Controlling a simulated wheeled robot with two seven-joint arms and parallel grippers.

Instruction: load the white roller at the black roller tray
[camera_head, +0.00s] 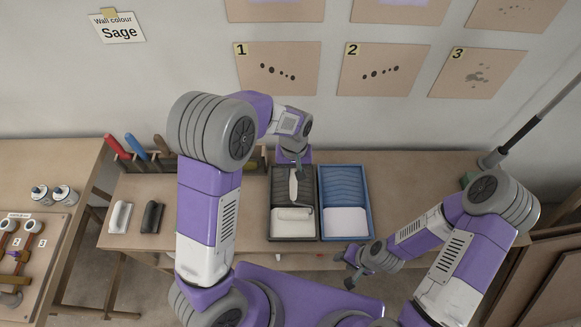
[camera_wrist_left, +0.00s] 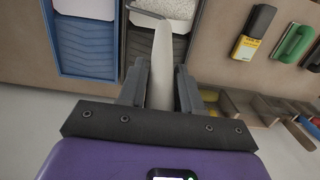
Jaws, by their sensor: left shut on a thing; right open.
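The black roller tray (camera_head: 275,190) lies on the bench, left of a blue tray. My left gripper (camera_head: 293,165) is shut on the pale handle of the white roller (camera_head: 294,188), above the ribbed far half of the black tray. The roller's head end points toward the tray's near half, where a pale area shows; I cannot tell clearly whether the sleeve touches the paint. In the left wrist view the roller handle (camera_wrist_left: 161,65) stands between the fingers, with a textured white surface beyond it. My right gripper (camera_head: 345,269) is open and empty in front of the bench.
The blue tray (camera_head: 358,185) holds white paint. A tool rack (camera_head: 160,162) with red and blue handles stands at the back left. A white item (camera_head: 120,217) and a black item (camera_head: 152,217) lie at the left. The bench right of the blue tray has free room.

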